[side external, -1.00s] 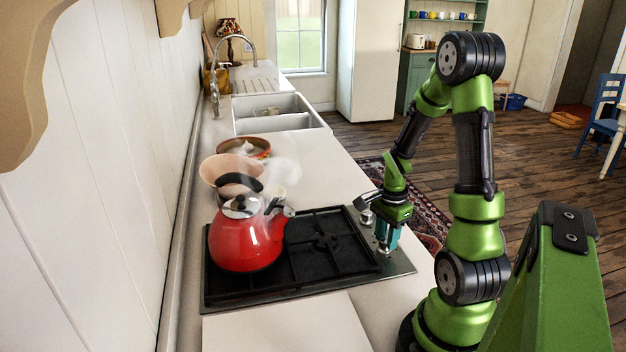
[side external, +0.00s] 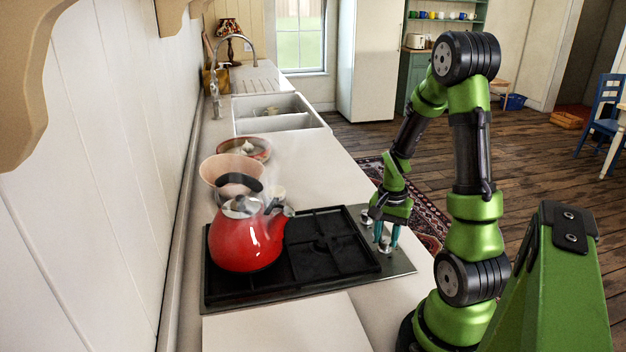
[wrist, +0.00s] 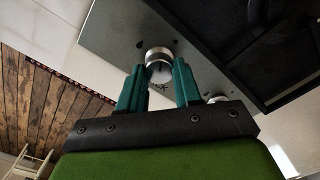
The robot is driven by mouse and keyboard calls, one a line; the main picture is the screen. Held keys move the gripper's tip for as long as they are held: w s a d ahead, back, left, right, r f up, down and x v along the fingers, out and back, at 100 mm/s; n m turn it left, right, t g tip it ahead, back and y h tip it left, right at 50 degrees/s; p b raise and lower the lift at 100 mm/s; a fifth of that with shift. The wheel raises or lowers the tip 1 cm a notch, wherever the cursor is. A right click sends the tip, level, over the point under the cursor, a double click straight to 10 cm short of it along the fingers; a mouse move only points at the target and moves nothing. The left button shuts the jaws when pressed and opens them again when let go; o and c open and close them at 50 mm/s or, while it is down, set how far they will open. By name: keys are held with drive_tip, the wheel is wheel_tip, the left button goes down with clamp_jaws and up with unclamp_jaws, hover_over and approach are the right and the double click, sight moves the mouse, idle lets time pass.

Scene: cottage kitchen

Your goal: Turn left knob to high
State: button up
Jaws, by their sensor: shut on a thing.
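The left knob (side external: 387,246) is the silver knob nearest the side camera on the right edge of the black hob (side external: 325,280). My gripper (side external: 387,238) points down over it, with its teal fingers on either side. In the wrist view, the silver knob (wrist: 158,56) sits between the fingertips of my gripper (wrist: 159,72), which is shut on it. A second silver knob (side external: 366,217) stands free just behind it. It also shows partly in the wrist view (wrist: 217,98). The knob's pointer setting cannot be read.
A red kettle (side external: 245,238) stands on the hob's left side, with steam around it. Bowls (side external: 243,148) stand behind it, before the sink (side external: 280,113). The white counter (side external: 325,165) is clear behind the hob.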

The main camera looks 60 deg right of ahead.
sight(385, 239)
drive_tip(key=n, duration=1)
drive_tip(key=shift+w, duration=0.1)
drive_tip(key=shift+n, duration=0.5)
drive_tip(key=o, duration=1)
drive_tip(key=shift+o, duration=0.2)
drive_tip(key=shift+r, duration=0.1)
wheel_tip(385, 239, up, 17)
